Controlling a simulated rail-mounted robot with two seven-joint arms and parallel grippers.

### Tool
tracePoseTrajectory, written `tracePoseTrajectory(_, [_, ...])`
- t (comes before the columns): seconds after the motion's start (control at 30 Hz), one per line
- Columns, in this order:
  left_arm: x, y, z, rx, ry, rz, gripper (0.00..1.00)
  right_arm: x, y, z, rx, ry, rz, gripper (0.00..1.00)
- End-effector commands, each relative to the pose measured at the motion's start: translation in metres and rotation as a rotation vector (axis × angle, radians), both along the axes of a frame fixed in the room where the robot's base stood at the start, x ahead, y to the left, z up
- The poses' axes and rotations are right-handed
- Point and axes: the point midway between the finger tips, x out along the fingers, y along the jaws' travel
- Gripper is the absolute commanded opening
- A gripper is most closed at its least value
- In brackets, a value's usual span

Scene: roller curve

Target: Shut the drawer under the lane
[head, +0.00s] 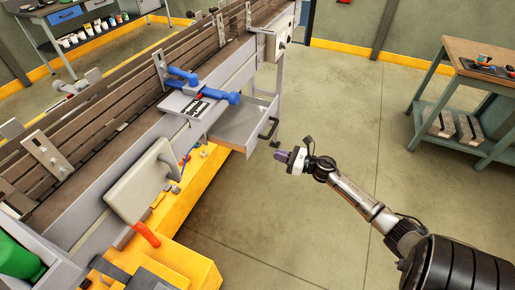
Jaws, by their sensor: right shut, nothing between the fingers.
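The drawer (236,127) under the lane (130,115) is a grey tray pulled out toward the right, standing open. Its dark handle (268,128) is on its front face. My right gripper (279,156) is shut and empty, a little below and to the right of the handle in the picture. It appears apart from the drawer front. My left gripper is not in view.
A blue clamp-like tool (200,88) sits on a panel above the drawer. A yellow cart (190,215) with tools is at the lower left. A workbench (475,75) stands at the right. The floor (330,110) between is clear.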

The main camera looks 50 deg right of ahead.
Motion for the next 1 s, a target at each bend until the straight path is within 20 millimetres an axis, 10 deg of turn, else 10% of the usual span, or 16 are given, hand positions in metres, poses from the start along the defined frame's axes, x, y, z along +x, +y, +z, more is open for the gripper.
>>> tracePoseTrajectory(0.43, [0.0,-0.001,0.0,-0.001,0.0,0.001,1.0,0.072,0.015,0.001,0.001,-0.001,-0.001,0.0])
tracePoseTrajectory(1.0, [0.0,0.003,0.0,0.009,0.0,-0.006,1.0,0.088,0.019,0.0,0.002,0.0,-0.001,0.0])
